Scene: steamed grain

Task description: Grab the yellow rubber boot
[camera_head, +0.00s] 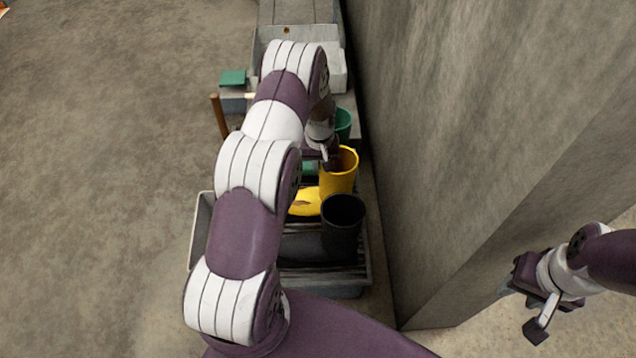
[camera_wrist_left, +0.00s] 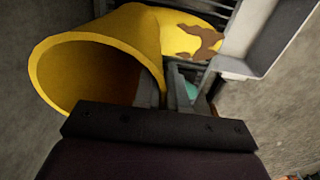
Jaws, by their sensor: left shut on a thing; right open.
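The yellow rubber boot (camera_head: 338,178) stands in a grey tray, its open top up and its foot pointing left, with a brown patch on the foot. In the left wrist view the boot (camera_wrist_left: 125,27) fills the upper left, its opening facing the camera. My left gripper (camera_head: 325,160) is at the boot's top rim and is shut on it; the fingertips are partly hidden by the rim and the wrist. My right gripper (camera_head: 540,301) is open and empty at the far right, away from the tray.
A black boot (camera_head: 342,222) stands close in front of the yellow one in the grey tray (camera_head: 367,268). A green boot (camera_head: 343,123) stands behind. A concrete wall (camera_head: 480,120) rises close on the right. A pale basin (camera_head: 336,72) lies farther back. Open floor is on the left.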

